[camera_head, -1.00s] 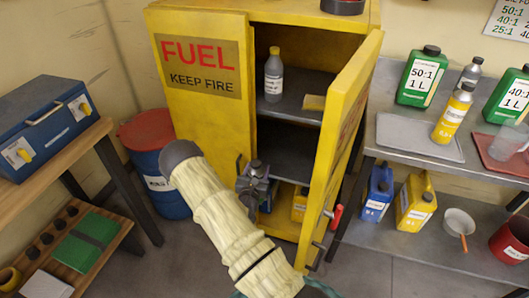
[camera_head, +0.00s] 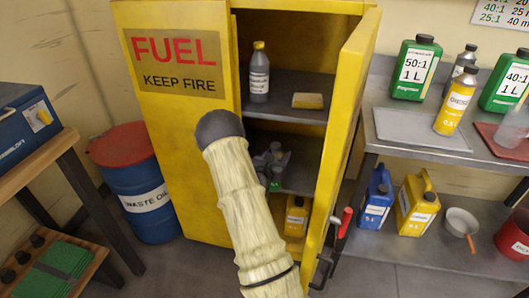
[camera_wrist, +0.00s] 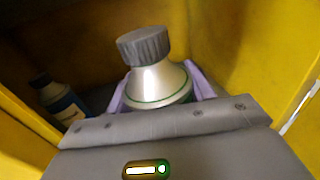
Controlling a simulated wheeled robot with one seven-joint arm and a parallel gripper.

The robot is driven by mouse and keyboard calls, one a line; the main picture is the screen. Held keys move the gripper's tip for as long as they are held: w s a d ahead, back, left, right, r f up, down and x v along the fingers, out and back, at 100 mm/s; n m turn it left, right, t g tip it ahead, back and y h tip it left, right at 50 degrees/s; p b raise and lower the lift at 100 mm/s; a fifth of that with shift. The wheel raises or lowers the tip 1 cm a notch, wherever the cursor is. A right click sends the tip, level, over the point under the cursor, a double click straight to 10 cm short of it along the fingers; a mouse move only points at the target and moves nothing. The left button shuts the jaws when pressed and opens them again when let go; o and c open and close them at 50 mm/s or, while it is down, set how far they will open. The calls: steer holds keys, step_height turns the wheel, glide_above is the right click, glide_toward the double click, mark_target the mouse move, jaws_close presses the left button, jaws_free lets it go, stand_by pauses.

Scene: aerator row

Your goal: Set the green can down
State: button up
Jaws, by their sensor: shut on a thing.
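The can (camera_wrist: 160,82) in my gripper has a ribbed grey cap, a silver shoulder and a green edge; its lower body is hidden by the gripper. In the wrist view, the pale purple fingers of my gripper (camera_wrist: 161,92) are shut on it from both sides. In the head view my gripper (camera_head: 270,163) is at the open yellow cabinet (camera_head: 178,120), around the height of its middle shelf (camera_head: 300,178). A small green patch of the can (camera_head: 275,185) shows below it. I cannot tell whether the can touches a shelf.
The cabinet's open door (camera_head: 345,130) stands close to my arm's right. A grey bottle (camera_head: 259,75) and yellow block (camera_head: 308,101) are on the upper shelf. A yellow container (camera_head: 296,216) sits below. A blue-labelled bottle (camera_wrist: 60,100) stands left of the held can.

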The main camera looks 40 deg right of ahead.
steer(key=b+x, duration=0.2)
steer(key=x, duration=1.5)
steer(key=shift+d, duration=0.2)
steer(key=shift+w+d+f+b, duration=0.1)
steer(key=shift+f+b, duration=0.2)
steer(key=shift+f, duration=0.55)
steer(key=shift+d+f+b, duration=0.15)
steer(key=shift+f+b, duration=0.1)
steer(key=shift+f, duration=0.55)
steer(key=shift+f, duration=0.15)
steer(key=o, duration=1.3)
steer(key=shift+c, duration=0.2)
